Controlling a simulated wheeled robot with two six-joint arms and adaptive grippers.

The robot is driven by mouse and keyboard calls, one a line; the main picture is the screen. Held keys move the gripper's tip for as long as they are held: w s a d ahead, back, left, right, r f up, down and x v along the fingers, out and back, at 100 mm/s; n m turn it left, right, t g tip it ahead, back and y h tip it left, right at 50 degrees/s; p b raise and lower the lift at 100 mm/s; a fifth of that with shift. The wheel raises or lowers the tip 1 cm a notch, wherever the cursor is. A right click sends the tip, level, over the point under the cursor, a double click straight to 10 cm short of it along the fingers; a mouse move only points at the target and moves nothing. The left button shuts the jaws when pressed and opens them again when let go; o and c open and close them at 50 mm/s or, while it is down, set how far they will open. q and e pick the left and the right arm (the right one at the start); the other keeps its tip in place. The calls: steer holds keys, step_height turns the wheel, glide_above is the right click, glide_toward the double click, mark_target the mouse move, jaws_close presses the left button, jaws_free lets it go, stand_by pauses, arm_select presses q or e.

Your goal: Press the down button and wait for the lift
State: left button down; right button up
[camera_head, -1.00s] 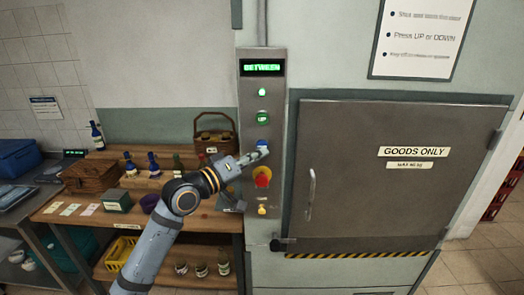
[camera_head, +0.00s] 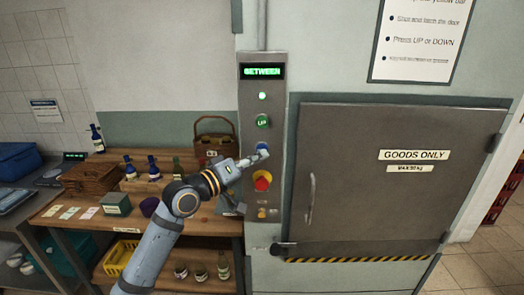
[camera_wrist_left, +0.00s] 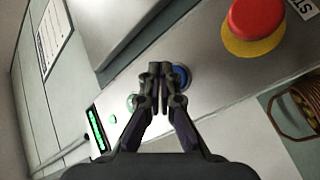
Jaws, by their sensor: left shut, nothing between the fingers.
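A grey control panel (camera_head: 276,100) stands beside the shut lift door (camera_head: 390,200). Its green display (camera_head: 262,71) reads BETWEEN, with a lit green lamp (camera_head: 262,96) below. A green UP button (camera_head: 263,120) sits above a blue button (camera_head: 262,146), whose label is hidden. My left gripper (camera_head: 262,154) is shut and empty, its fingertips at the lower edge of the blue button. In the left wrist view the gripper (camera_wrist_left: 160,68) covers part of the blue button (camera_wrist_left: 181,77); I cannot tell whether they touch. My right gripper is not in view.
A red emergency knob (camera_head: 263,181) on a yellow base sits just below the gripper. A wooden bench (camera_head: 70,213) with bottles and a wicker basket (camera_head: 90,178) stands left. The door has a handle (camera_head: 311,198) and a GOODS ONLY sign (camera_head: 414,155).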

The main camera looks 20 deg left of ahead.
arm_select(q)
steer(key=shift+w, duration=0.15)
stand_by(0.4)
steer(key=shift+w+a, duration=0.1)
steer(key=shift+w, duration=0.2)
